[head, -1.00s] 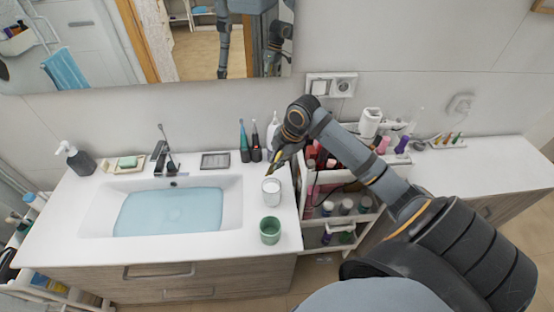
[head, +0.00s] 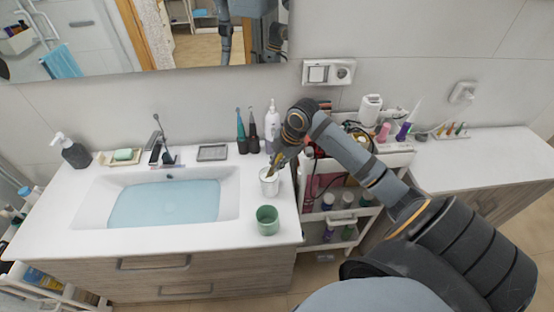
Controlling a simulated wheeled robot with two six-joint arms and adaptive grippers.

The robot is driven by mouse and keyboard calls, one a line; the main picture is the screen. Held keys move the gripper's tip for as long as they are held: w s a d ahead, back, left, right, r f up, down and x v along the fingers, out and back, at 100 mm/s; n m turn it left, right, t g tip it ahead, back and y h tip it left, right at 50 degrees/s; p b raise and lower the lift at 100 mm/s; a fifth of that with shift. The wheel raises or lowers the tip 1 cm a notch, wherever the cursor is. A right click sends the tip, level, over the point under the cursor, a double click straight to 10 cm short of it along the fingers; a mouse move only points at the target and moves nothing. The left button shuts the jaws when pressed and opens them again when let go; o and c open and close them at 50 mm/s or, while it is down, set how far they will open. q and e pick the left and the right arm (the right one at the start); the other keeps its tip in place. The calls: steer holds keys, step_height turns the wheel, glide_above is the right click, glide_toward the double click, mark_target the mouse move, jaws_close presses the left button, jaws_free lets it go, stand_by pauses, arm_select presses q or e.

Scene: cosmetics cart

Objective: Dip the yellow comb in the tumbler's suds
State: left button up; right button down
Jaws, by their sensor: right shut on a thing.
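My right gripper (head: 279,158) is shut on the yellow comb (head: 271,171), a thin piece pointing down and left. The comb's lower end is at the mouth of a whitish tumbler (head: 269,186) near the right end of the washbasin counter. The gripper is just above the tumbler's rim. The comb is small here, and I cannot tell how far its tip is inside or whether it touches the suds. A green cup (head: 267,222) stands in front of the tumbler, apart from it. My left gripper is not in view.
The basin (head: 165,203) holds blue water, left of the tumbler. Two dark toothbrush-like items (head: 242,134) and a white bottle (head: 272,122) stand behind. A crowded cart (head: 395,158) stands right of the counter.

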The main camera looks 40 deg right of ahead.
mark_target(277, 180)
step_height(277, 180, down, 3)
steer(key=shift+w+r+b, duration=0.1)
steer(key=shift+r+b, duration=0.1)
steer(key=shift+b, duration=0.3)
step_height(277, 180, down, 3)
steer(key=shift+r+b, duration=0.1)
steer(key=shift+b, duration=0.7)
steer(key=shift+s+a+f, duration=0.1)
steer(key=shift+s+f, duration=0.2)
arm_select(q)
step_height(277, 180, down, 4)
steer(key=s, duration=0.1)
arm_select(e)
steer(key=shift+s+f+b, duration=0.3)
steer(key=shift+s+b, duration=0.1)
steer(key=shift+w+a+r+p, duration=0.1)
steer(key=shift+w+r+p, duration=0.05)
steer(key=shift+w+p, duration=0.15)
steer(key=r+p, duration=0.6)
steer(key=shift+w+r, duration=0.35)
steer(key=r+p, duration=0.2)
steer(key=shift+w+d+r+p, duration=0.1)
steer(key=shift+d+p, duration=0.1)
steer(key=shift+p, duration=0.1)
step_height(277, 180, up, 3)
steer(key=p, duration=0.2)
steer(key=shift+p, duration=0.3)
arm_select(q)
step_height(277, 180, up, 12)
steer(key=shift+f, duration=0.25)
